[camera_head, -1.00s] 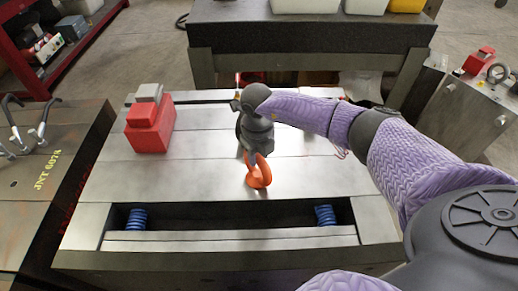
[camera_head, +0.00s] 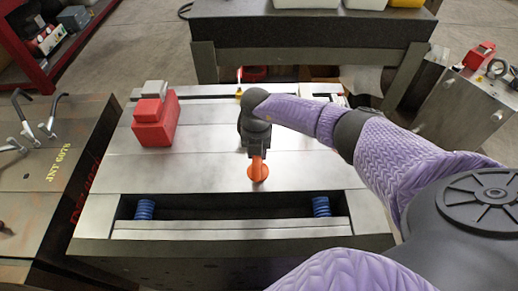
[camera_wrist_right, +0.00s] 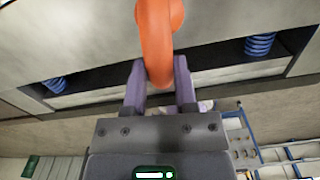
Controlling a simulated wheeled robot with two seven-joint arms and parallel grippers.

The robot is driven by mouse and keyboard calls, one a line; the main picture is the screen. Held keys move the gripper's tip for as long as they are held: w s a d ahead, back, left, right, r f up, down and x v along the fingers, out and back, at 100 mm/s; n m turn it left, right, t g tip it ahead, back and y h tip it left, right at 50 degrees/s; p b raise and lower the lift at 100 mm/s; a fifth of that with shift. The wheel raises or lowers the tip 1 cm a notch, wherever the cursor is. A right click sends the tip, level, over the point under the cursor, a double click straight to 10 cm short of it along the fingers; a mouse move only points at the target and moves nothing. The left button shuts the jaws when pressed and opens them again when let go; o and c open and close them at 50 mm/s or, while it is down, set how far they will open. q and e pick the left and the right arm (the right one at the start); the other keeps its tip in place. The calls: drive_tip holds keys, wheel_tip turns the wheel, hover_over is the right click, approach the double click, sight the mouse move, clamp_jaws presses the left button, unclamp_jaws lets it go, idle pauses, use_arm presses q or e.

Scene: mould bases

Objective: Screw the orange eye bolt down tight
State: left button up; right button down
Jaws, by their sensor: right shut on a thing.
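The orange eye bolt (camera_head: 258,172) stands on the metal top of the mould base (camera_head: 200,185), just behind the slot with the blue springs. My right gripper (camera_head: 257,152) is above it, its fingers shut on the ring. In the right wrist view the orange ring (camera_wrist_right: 157,40) lies between the two fingertips (camera_wrist_right: 160,80). The ring looks nearly edge-on in the head view. Where the shank meets the plate is hidden, so I cannot tell how deep it sits. My left gripper is not in view.
Blue springs (camera_head: 145,209) sit in the front slot. A second mould base (camera_head: 45,170) with dark hooks is at the left. A grey block with an eye bolt (camera_head: 465,105) is at the right.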

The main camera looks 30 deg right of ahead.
drive_tip(key=shift+w+a+r+m+p, duration=0.15)
drive_tip(key=shift+a+m+p, duration=0.15)
drive_tip(key=shift+m, duration=0.2)
drive_tip(key=shift+a+r+m+p, duration=0.15)
drive_tip(key=shift+m+p, duration=0.2)
drive_tip(key=shift+m, duration=0.15)
drive_tip(key=c, duration=0.8)
unclamp_jaws()
drive_tip(key=shift+f+m, duration=0.15)
drive_tip(key=shift+m, duration=0.25)
drive_tip(key=o, duration=0.5)
drive_tip(key=shift+w+a, duration=0.1)
drive_tip(key=shift+a, duration=0.1)
drive_tip(key=shift+d, duration=0.1)
wheel_tip(320, 180, up, 5)
drive_tip(key=p, duration=0.5)
drive_tip(key=shift+d, duration=0.15)
drive_tip(key=shift+f, duration=0.1)
